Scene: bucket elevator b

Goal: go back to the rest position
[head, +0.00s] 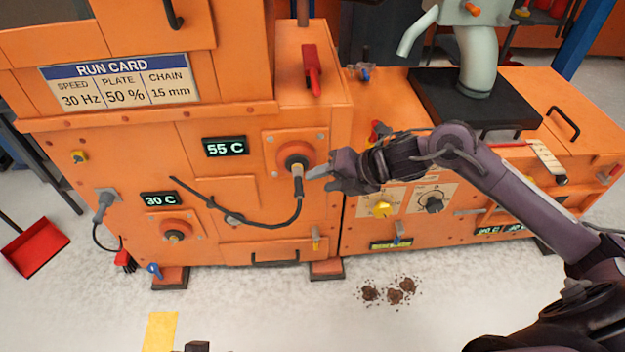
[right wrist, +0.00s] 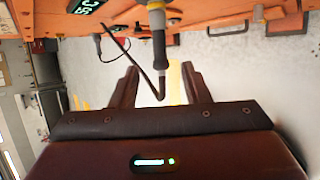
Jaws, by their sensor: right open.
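My right gripper (head: 322,178) is open, its fingers pointing left in the head view, close in front of the orange machine (head: 230,180). My left gripper cannot be made out with certainty in the head view.
A yellow knob (head: 382,209) and a black dial (head: 433,204) are below my right forearm. Dark crumbs (head: 390,290) lie on the floor. A red dustpan (head: 35,245) is at the left. The floor in front is mostly free.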

